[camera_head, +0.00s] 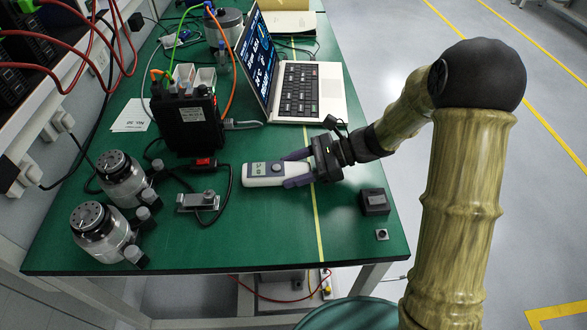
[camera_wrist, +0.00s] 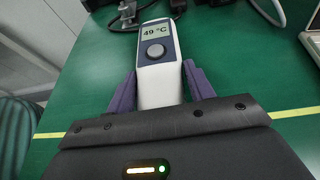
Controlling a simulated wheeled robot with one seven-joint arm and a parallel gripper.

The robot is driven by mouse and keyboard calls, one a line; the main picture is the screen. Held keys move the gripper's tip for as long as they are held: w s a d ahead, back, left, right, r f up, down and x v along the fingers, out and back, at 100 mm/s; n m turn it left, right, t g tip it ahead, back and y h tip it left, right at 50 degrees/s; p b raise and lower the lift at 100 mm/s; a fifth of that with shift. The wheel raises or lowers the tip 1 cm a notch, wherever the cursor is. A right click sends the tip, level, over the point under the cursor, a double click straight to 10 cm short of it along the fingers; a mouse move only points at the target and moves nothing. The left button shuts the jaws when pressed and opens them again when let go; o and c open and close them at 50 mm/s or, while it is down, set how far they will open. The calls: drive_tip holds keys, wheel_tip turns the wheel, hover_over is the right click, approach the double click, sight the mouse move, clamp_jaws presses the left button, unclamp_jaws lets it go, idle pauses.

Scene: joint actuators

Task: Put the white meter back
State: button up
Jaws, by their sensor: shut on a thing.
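The white meter (camera_head: 258,174) is at the middle of the green table in the head view, its long side lying roughly left to right. In the wrist view the meter (camera_wrist: 158,62) shows a display reading 49 °C and a round grey button. My gripper (camera_head: 293,168) comes in from the right, shut on the meter's near end. Its purple fingers sit on both sides of the white body, as the wrist view also shows (camera_wrist: 160,92). I cannot tell whether the meter touches the table or is just above it.
The green table (camera_head: 270,235) has two silver actuators (camera_head: 100,233) at left and a metal bracket (camera_head: 198,200) with a cable left of the meter. A black power box (camera_head: 188,122) and an open laptop (camera_head: 300,88) stand behind. A small black box (camera_head: 374,201) is at right.

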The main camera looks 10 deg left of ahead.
drive_tip(key=shift+f, duration=0.15)
drive_tip(key=o, duration=1.1)
drive_tip(key=shift+r, duration=0.2)
drive_tip(key=shift+d+r, duration=0.1)
drive_tip(key=shift+d, duration=0.1)
drive_tip(key=p+v, duration=0.1)
drive_tip(key=v, duration=1)
drive_tip(key=shift+w+d+p, duration=0.1)
drive_tip(key=shift+d+p, duration=0.2)
